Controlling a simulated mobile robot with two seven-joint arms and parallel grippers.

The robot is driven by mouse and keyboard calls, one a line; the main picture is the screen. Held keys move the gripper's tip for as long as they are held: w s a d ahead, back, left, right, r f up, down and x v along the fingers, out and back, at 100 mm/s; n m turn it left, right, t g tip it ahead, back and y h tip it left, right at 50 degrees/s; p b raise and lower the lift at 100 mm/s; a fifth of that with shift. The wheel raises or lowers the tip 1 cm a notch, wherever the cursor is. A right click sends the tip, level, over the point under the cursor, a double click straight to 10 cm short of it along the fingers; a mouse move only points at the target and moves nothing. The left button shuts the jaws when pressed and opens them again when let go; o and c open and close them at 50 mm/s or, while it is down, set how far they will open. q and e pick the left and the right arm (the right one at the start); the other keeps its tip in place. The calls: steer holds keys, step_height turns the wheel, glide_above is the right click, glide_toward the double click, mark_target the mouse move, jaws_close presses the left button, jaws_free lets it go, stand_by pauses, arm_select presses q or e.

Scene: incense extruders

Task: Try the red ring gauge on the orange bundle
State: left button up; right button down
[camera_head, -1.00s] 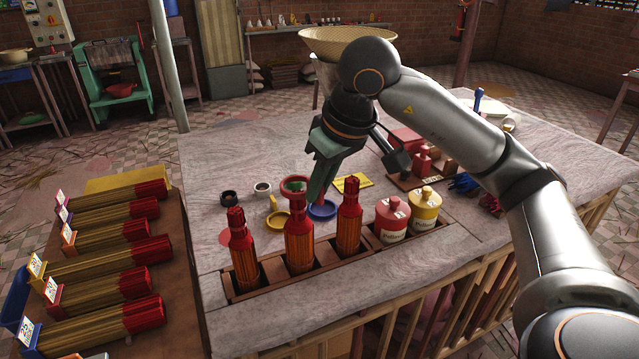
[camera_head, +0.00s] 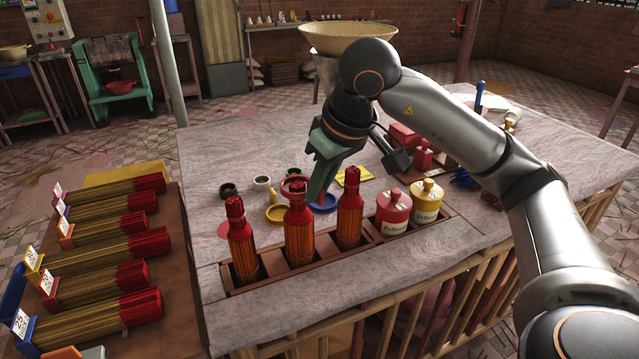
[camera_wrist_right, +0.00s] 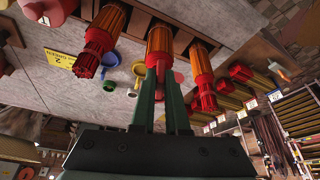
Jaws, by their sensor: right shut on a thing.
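Three upright bundles with red tops and orange lower parts stand in the table's slotted rack: a left one (camera_head: 242,245), a middle one (camera_head: 299,235) and a right one (camera_head: 349,220). My right gripper (camera_head: 313,190) is shut on the red ring gauge (camera_head: 294,182), at the top of the middle bundle. The ring appears around that bundle's tip, but I cannot tell if it touches. In the right wrist view the fingers (camera_wrist_right: 162,75) point at the middle bundle (camera_wrist_right: 160,42) and hide most of the ring. My left gripper is out of view.
A yellow ring (camera_head: 276,213) and a blue ring (camera_head: 323,204) lie on the table behind the bundles. A red jar (camera_head: 393,214) and a yellow jar (camera_head: 427,203) stand right of the bundles. Incense bundles fill the left bench.

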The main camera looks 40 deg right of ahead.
mark_target(323, 201)
steer(key=shift+f+b, duration=0.55)
steer(key=shift+f, duration=0.3)
arm_select(q)
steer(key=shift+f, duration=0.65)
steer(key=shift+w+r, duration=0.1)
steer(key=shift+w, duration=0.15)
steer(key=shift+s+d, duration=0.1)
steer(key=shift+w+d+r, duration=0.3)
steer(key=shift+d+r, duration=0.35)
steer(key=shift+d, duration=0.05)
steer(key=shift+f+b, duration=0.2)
steer(key=shift+b, duration=0.1)
arm_select(e)
steer(key=shift+f, duration=0.3)
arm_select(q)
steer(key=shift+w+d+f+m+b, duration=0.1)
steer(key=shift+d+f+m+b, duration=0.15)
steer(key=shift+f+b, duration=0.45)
arm_select(e)
steer(key=shift+f, duration=1.05)
